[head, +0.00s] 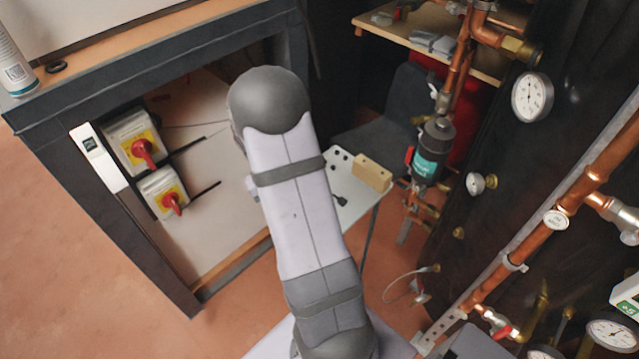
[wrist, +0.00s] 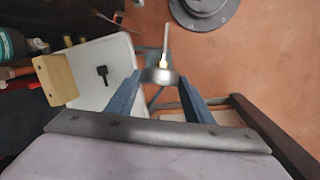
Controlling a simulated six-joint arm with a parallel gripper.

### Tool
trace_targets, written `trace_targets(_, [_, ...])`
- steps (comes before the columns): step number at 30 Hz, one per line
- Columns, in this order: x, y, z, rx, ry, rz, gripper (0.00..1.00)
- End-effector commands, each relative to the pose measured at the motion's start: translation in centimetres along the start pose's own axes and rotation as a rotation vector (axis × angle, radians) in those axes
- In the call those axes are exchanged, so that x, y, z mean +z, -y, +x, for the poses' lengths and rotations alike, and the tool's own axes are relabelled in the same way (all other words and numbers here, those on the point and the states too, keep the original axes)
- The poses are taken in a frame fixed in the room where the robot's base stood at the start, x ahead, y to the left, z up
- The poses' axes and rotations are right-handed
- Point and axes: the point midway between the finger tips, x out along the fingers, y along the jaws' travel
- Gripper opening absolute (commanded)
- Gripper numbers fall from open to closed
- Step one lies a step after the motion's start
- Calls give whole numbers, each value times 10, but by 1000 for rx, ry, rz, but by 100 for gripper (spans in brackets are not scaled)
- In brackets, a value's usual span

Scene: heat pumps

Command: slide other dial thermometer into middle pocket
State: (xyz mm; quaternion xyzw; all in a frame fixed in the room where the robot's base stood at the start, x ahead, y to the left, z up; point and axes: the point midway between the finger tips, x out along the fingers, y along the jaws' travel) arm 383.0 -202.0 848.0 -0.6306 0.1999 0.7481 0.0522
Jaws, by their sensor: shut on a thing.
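My gripper (wrist: 160,80) shows in the wrist view with its two dark blue fingers closed on a dial thermometer (wrist: 158,75). Its round metal head sits between the fingertips, and its brass neck and thin pale stem point away from me, toward the top of the picture. The dial face cannot be seen. The stem tip is free and touches nothing that I can see. In the head view my own arm hides the gripper and the held thermometer. I cannot make out which opening is the middle pocket.
A white tabletop (wrist: 88,108) bears a wooden block (wrist: 56,80) and a small black T-shaped piece (wrist: 103,75). Copper pipes with gauges (head: 532,97) stand at right. A dark-framed bench with red-handled switches (head: 141,150) stands at left. A grey round base (wrist: 203,8) lies ahead.

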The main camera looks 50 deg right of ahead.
Motion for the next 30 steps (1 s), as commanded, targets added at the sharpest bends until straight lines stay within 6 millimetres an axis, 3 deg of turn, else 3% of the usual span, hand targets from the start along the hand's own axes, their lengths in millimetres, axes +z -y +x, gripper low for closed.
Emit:
trace_targets(1, [2,18,-8,2,-10,-54,20])
trace_targets(6, [7,56,-24,6,-23,-172,20])
trace_targets(20, [11,122,-48,1,-23,-374,20])
trace_targets(30, [19,94,-1,-33,23,-334,20])
